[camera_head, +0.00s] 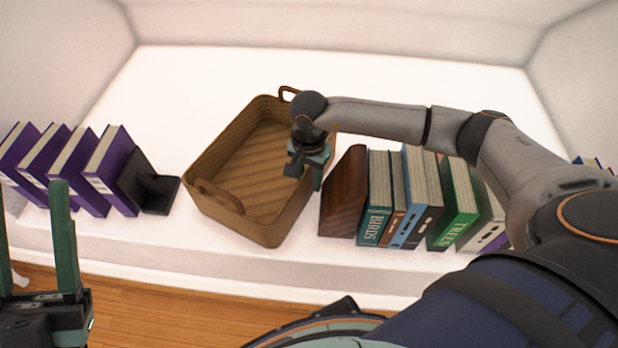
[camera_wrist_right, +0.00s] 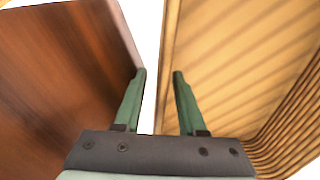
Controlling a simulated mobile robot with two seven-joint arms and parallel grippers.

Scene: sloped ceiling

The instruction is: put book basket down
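The book basket (camera_head: 234,217) is brown, ribbed and empty, with a handle at each end. It appears to sit upright on the white surface (camera_head: 400,80), between the purple books and the wooden bookend. My right gripper (camera_head: 312,168) is at the basket's right side. In the right wrist view, its fingers (camera_wrist_right: 158,75) are spread, one on each side of the basket's rim (camera_wrist_right: 170,40), with a gap showing between them. My left gripper (camera_head: 32,195) is at the lower left, fingers apart and empty, away from the basket.
A dark wooden bookend (camera_head: 344,190) stands close to the right, followed by several upright books (camera_head: 408,195). Several purple books (camera_head: 105,170) lean at the left against a black bookend (camera_head: 155,188). The white surface behind the basket is clear.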

